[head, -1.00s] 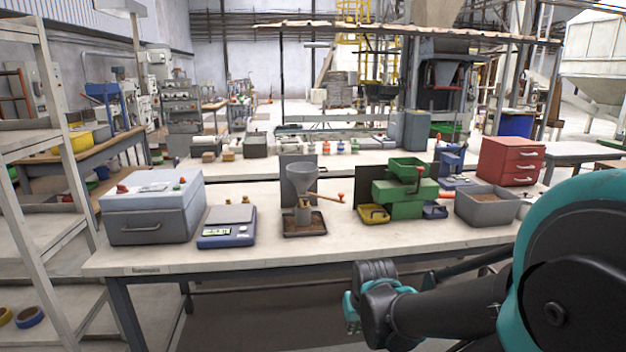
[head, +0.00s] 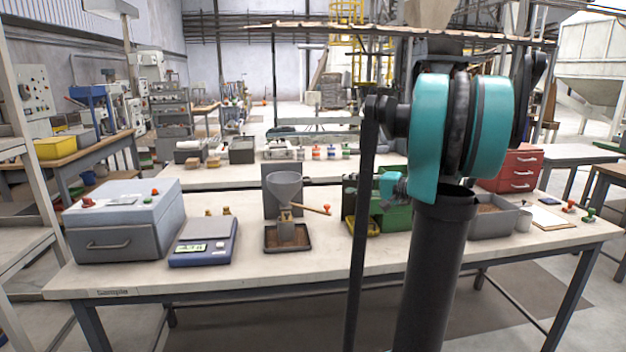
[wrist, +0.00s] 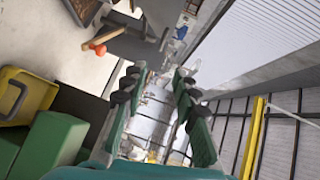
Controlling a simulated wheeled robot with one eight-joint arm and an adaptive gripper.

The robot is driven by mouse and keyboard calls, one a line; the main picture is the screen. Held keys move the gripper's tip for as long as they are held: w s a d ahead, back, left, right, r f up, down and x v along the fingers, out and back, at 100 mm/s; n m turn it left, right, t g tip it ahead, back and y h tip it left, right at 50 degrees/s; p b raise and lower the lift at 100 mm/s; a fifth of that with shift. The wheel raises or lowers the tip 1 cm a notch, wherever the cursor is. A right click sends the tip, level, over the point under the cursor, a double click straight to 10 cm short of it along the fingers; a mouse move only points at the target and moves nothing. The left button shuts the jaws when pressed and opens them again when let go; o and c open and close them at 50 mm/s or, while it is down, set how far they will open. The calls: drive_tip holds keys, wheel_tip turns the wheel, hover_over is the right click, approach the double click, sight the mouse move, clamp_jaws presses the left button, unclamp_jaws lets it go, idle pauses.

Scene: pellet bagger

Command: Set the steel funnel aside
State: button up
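The grey steel funnel (head: 284,186) sits upright in its stand on the bench in the head view, above a dark square tray (head: 287,238) with brown pellets. A wooden lever with an orange knob (head: 327,209) sticks out to its right. My gripper is open and empty in the wrist view (wrist: 158,82), its two teal fingers apart. In the head view my gripper is mostly hidden behind my arm, right of the funnel. The wrist view shows the orange knob (wrist: 98,48) and a grey part beside it that I cannot surely identify. My gripper is not touching the funnel.
A green machine (head: 392,218) stands right of the funnel, partly behind my arm. A blue scale (head: 203,242) and a grey lidded box (head: 125,225) stand to the left. The bench front (head: 270,272) is clear. A grey bin (head: 492,222) and red drawers (head: 519,167) are at right.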

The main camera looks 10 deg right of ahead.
sight(311, 180)
drive_tip(key=x, duration=1.7)
drive_tip(key=shift+w+a+r, duration=0.1)
clamp_jaws()
